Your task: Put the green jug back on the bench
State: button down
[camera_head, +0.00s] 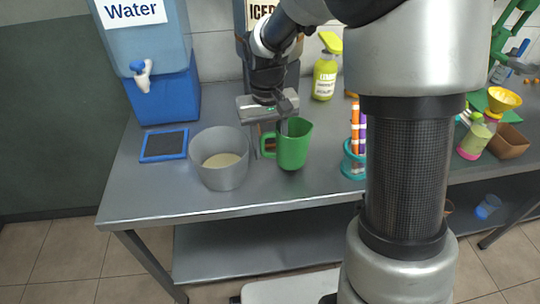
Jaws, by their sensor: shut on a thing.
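The green jug (292,152) is upright over the grey metal bench (150,195), near its front edge, with its handle to the left. My gripper (281,125) comes down from above and is shut on the green jug at its upper rim. Whether the jug's base touches the bench top or hangs slightly above it, I cannot tell. The jug's inside is mostly hidden.
A grey pot (219,172) with pale contents stands close to the jug's left. A teal holder (353,160) with coloured tubes stands to its right. A blue-framed pad (164,145), a water dispenser (160,70) and a yellow-green bottle (325,75) stand farther off.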

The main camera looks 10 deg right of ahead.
jog(key=shift+f, duration=1.25)
jog(key=shift+f, duration=0.15)
jog(key=c, duration=1.3)
grip_release()
jog(key=shift+c, duration=0.2)
